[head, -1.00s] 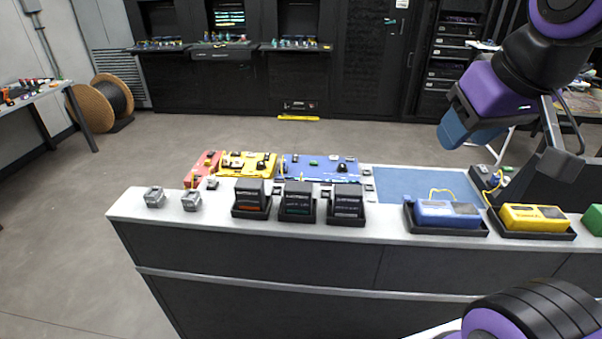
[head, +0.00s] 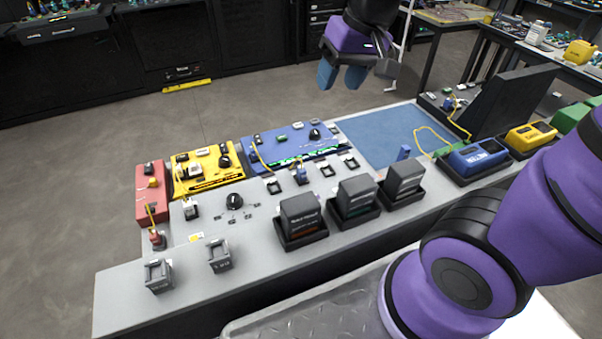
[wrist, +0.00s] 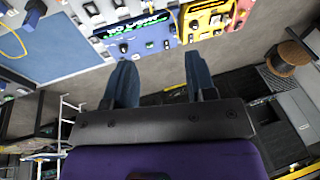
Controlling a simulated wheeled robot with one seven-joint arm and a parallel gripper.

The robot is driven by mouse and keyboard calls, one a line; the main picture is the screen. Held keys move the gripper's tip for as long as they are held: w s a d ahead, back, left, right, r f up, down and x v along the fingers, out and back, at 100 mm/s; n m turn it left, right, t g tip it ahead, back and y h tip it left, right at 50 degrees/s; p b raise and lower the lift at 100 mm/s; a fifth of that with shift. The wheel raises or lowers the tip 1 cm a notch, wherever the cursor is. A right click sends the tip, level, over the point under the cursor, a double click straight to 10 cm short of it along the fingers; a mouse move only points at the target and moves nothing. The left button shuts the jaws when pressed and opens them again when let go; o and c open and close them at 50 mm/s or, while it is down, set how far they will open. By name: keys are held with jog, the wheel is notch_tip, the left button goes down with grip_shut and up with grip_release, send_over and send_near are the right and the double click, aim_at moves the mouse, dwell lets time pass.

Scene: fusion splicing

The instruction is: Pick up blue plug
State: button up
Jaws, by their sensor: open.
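A small blue plug (head: 302,175) stands upright in a socket row in front of the blue panel (head: 285,150) in the head view. Another small blue piece (head: 403,153) stands at the front edge of the blue mat (head: 375,137); I cannot tell whether it is a plug too. My gripper (head: 341,78) is open and empty, raised high behind the bench, well apart from both blue pieces. In the wrist view my gripper (wrist: 160,65) shows two blue fingers apart with nothing between them, and the blue panel (wrist: 145,32) beyond them.
Black-based boxes (head: 302,218) line the bench front. A yellow panel (head: 207,168) and red panel (head: 151,190) stand at left. A blue device (head: 476,157) and yellow device (head: 530,136) sit at right. The blue mat is mostly clear.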

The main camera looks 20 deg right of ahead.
jog(key=w+a+f+g, duration=0.1)
jog(key=w+a+f, duration=0.1)
jog(key=w+f, duration=0.45)
jog(key=g+h, duration=0.1)
jog(key=h, duration=0.2)
send_over(302, 168)
jog(key=f, duration=1.4)
jog(key=shift+w+a+f, duration=0.2)
notch_tip(302, 168, down, 5)
jog(key=shift+r, duration=0.1)
jog(key=shift+s+d+f, duration=0.1)
jog(key=shift+f, duration=1.2)
jog(key=shift+s+d+f, duration=0.1)
jog(key=shift+f, duration=1.2)
grip_shut()
